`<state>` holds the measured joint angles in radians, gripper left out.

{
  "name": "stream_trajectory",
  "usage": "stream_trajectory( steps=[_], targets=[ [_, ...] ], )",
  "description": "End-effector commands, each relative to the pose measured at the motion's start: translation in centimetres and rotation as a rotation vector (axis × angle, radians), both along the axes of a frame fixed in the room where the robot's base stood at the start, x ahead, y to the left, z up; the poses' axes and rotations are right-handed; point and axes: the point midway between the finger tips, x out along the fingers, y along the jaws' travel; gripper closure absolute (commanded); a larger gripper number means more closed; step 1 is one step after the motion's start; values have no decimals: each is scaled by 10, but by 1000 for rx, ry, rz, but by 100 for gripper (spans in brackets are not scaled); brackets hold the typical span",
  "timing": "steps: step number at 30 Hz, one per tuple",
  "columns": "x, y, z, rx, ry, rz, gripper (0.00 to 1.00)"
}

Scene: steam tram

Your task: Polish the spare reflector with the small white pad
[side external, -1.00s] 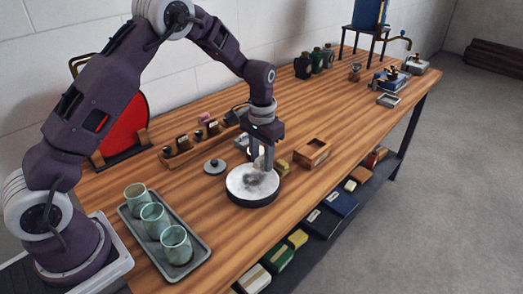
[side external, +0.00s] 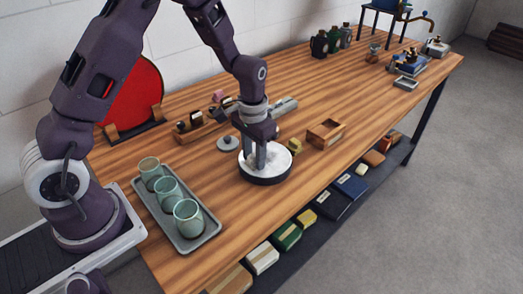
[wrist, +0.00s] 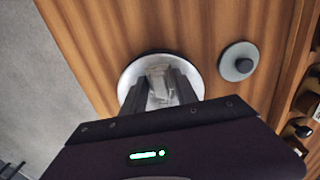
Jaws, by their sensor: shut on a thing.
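The spare reflector is a round, shallow, whitish dish with a dark rim (side external: 281,166), lying on the wooden bench. It also shows in the wrist view (wrist: 191,72). My gripper (side external: 260,163) points down into the dish, its fingertips over the middle of it. In the wrist view my gripper (wrist: 160,84) has its fingers close together on the small white pad (wrist: 158,70), a pale piece at their tips. The pad looks to be at the dish's face, but I cannot tell whether it presses on it. The fingers hide part of the dish's middle.
A grey knobbed lid (side external: 228,144) lies just left of the dish. A tray (side external: 178,238) with green cups stands at the front left. A small open wooden box (side external: 325,134) is to the right. A wooden rack (side external: 199,131) with small items and a red disc (side external: 135,93) stand behind.

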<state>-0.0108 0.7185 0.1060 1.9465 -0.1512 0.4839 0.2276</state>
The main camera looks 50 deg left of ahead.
Motion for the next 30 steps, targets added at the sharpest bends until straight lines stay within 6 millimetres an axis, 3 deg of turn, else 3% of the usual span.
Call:
stream_trajectory(
  steps=[3, 30],
  targets=[
    [-8, 0, -1, 0, 1, 0, 100],
    [77, 0, -1, 1, -2, 0, 100]
  ],
)
